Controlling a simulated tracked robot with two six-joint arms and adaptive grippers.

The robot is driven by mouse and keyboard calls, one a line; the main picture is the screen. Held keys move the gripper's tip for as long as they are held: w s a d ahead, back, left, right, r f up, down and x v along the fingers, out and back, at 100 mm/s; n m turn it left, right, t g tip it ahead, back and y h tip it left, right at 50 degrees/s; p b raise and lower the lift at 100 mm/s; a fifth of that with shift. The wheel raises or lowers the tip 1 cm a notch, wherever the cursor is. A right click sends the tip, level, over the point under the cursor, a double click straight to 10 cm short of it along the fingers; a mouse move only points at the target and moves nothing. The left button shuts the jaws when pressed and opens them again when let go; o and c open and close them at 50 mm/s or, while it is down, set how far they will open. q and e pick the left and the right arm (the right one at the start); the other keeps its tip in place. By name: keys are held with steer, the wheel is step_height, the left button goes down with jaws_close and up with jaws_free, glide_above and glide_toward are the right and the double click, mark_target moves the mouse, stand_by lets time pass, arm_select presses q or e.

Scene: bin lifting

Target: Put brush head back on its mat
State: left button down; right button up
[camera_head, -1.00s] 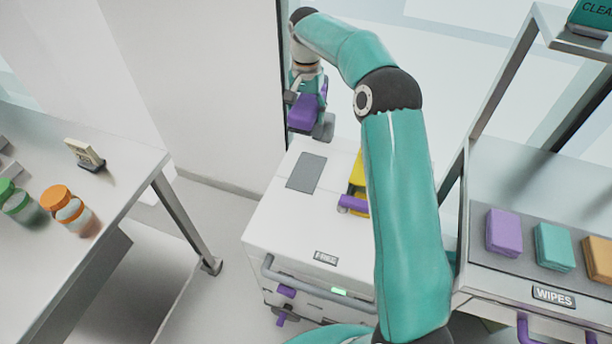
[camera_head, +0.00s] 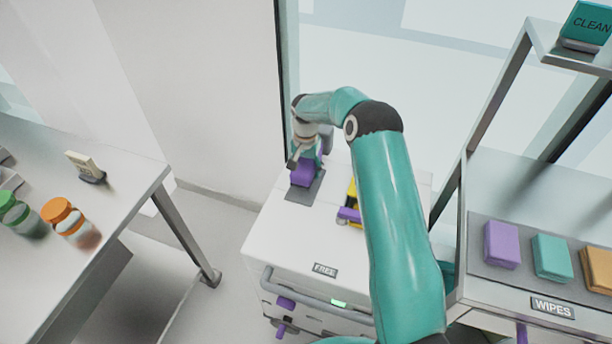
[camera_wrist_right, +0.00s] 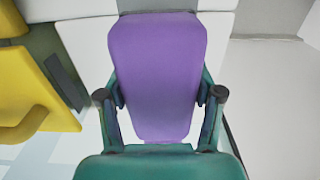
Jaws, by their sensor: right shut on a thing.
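The purple brush head (camera_head: 303,174) is at the grey mat (camera_head: 311,190) on the white cart top. My right gripper (camera_head: 307,159) is shut on the brush head from above. In the right wrist view the purple brush head (camera_wrist_right: 156,75) fills the middle between my two fingers (camera_wrist_right: 160,97), and a strip of the grey mat (camera_wrist_right: 165,5) shows beyond it. I cannot tell whether the brush head touches the mat. My left gripper is not in view.
A yellow thing with a purple part (camera_head: 349,213) stands on the cart (camera_head: 270,230), right of the mat. A table with jars (camera_head: 62,215) is at left. A shelf with purple, teal and orange wipes (camera_head: 552,250) is at right. A glass wall stands behind.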

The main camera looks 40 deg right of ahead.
mark_target(306, 163)
step_height(306, 163, down, 3)
steer(key=shift+f+p, duration=0.2)
steer(key=shift+p, duration=0.15)
steer(key=shift+f, duration=0.25)
steer(key=o, duration=1)
steer(key=shift+r, duration=0.1)
step_height(306, 163, up, 12)
steer(key=b, duration=0.2)
steer(key=shift+b, duration=0.3)
